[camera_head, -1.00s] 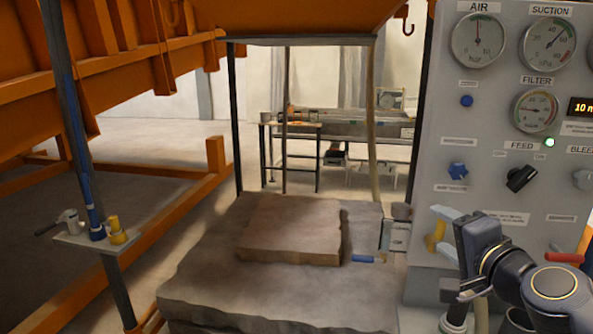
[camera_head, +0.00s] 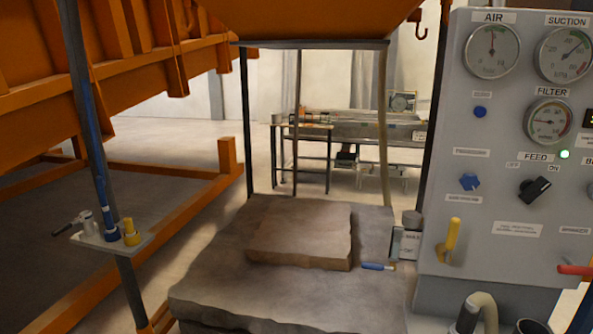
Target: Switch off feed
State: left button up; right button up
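The FEED switch (camera_head: 535,190) is a black rotary knob on the grey control panel (camera_head: 470,270), at the right of the camera_head view. OFF is marked at its upper left and ON at its upper right. The knob is slanted, with its upper end toward the ON side. A green lamp (camera_head: 564,154) above it is lit. Neither of my grippers shows in this view.
The panel also carries AIR (camera_head: 492,50), SUCTION and FILTER gauges, a blue knob (camera_head: 469,182), a yellow handle (camera_head: 453,240) and a red handle (camera_head: 574,269). A stone slab (camera_head: 300,235) lies left of the panel. An orange frame (camera_head: 190,225) stands at the left.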

aim_at(531, 190)
jog(key=z, duration=1.35)
